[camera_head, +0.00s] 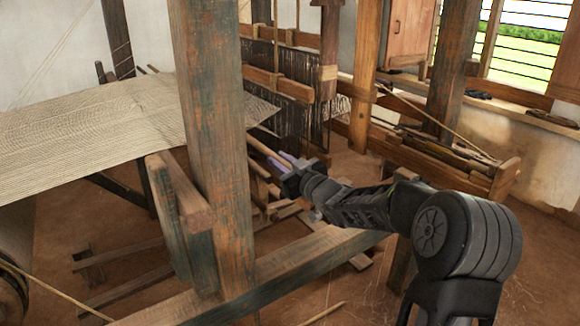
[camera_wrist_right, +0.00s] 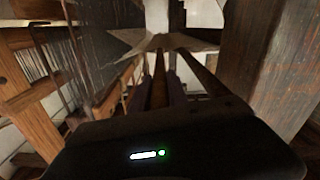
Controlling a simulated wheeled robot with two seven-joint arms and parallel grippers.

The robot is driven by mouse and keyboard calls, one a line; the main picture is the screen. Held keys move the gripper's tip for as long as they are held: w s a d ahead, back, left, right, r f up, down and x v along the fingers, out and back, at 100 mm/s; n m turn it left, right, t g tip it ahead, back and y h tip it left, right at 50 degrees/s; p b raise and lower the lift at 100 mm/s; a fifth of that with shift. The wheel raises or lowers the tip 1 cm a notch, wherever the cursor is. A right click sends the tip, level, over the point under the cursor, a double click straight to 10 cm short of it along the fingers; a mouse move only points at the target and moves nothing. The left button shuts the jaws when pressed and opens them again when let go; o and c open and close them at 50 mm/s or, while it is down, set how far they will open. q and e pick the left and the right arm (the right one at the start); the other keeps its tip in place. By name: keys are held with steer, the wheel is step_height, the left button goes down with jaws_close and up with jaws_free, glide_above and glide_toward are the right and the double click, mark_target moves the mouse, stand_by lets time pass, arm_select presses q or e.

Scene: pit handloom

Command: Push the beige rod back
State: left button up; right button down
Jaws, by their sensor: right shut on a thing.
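The beige rod (camera_head: 264,150) shows in the head view as a short slanted length just right of the big front post. One end meets my right gripper (camera_head: 287,164), and the other passes toward the post and the cloth edge. My right gripper is shut on the rod, its lilac fingers beside it. In the right wrist view the rod (camera_wrist_right: 158,72) runs away from the camera between the two fingers, toward the pale cloth (camera_wrist_right: 165,42). The rod's far end is hidden. My left gripper is not in view.
A thick worn post (camera_head: 212,120) stands close left of my right gripper. Woven cloth (camera_head: 90,130) stretches left. Dark heddles (camera_head: 285,68) hang behind. A low beam (camera_head: 270,275) crosses below my right arm. A wooden trough (camera_head: 440,150) lies right.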

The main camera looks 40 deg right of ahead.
arm_select(q)
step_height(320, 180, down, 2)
steer(key=shift+b, duration=0.4)
arm_select(e)
steer(key=shift+a+f, duration=0.1)
steer(key=shift+a, duration=1.05)
steer(key=c, duration=1.3)
jaws_free()
steer(key=shift+a, duration=0.1)
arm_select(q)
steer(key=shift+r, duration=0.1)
